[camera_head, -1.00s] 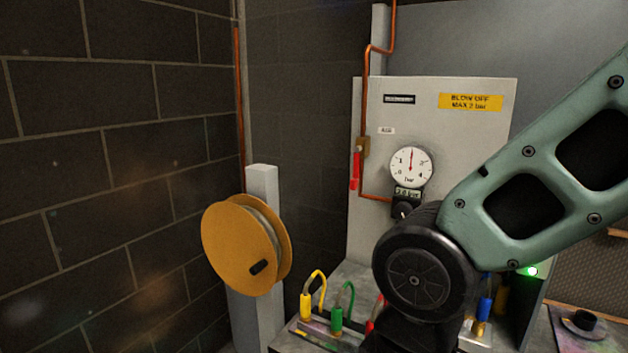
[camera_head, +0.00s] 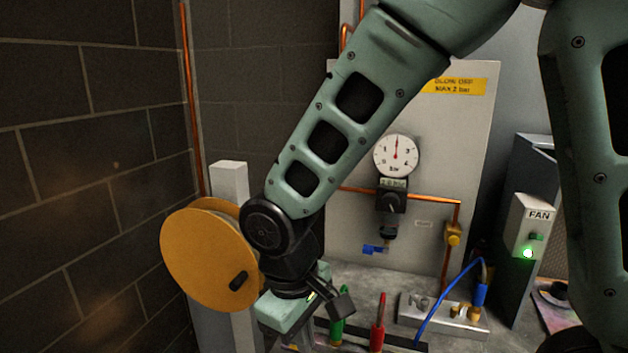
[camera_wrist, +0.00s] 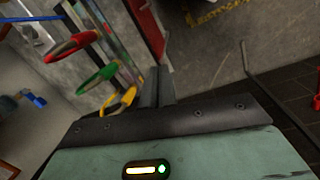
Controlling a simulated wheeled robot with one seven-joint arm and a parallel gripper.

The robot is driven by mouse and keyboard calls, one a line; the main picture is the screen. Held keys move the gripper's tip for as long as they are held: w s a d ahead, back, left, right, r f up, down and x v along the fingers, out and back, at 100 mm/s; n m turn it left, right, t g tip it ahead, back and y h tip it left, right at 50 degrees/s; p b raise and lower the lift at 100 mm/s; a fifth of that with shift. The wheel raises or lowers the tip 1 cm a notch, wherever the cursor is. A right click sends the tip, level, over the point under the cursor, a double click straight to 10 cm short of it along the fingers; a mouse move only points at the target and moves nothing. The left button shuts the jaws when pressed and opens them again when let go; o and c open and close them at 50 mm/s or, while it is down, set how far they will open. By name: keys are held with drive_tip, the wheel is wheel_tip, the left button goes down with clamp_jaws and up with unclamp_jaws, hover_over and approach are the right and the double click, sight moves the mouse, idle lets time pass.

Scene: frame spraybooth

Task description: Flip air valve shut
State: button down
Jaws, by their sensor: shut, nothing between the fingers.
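The grey air panel (camera_head: 470,130) carries a round pressure gauge (camera_head: 396,156) with its needle pointing up. A black regulator (camera_head: 390,203) sits under it. The red-levered air valve, visible earlier at the panel's left edge with the lever hanging down, is now hidden behind my arm. A small blue lever (camera_head: 375,249) sits below the regulator; it also shows in the wrist view (camera_wrist: 32,98). My gripper (camera_head: 342,305) is low in front of the bench, beside the orange reel. In the wrist view its fingers (camera_wrist: 157,78) are together and empty.
The orange reel (camera_head: 205,258) and a pale post (camera_head: 229,180) stand left of my gripper. A blue hose (camera_head: 440,300) crosses the bench. The fan box (camera_head: 531,225) is at right.

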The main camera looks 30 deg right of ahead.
drive_tip(key=w+d+f+t+h, duration=0.1)
drive_tip(key=w+d+h, duration=0.25)
drive_tip(key=w, duration=0.35)
drive_tip(key=w+d+f+m+t+h+b, duration=0.1)
drive_tip(key=w+d+h, duration=0.1)
drive_tip(key=w+d, duration=0.3)
drive_tip(key=w+d+f+t+h, duration=0.1)
drive_tip(key=w+d+h, duration=0.15)
drive_tip(key=w, duration=0.55)
drive_tip(key=w+a+r+n+t+h+b, duration=0.1)
drive_tip(key=w+a+r+t+h, duration=0.1)
drive_tip(key=w+r+t+h, duration=0.4)
drive_tip(key=w+r, duration=0.5)
drive_tip(key=r, duration=0.2)
drive_tip(key=shift+w, duration=0.3)
drive_tip(key=shift+r, duration=0.1)
drive_tip(key=w+d+p, duration=0.2)
drive_tip(key=d+p, duration=0.3)
drive_tip(key=d, duration=0.6)
drive_tip(key=shift+w+d+p, duration=0.15)
drive_tip(key=shift+p, duration=0.25)
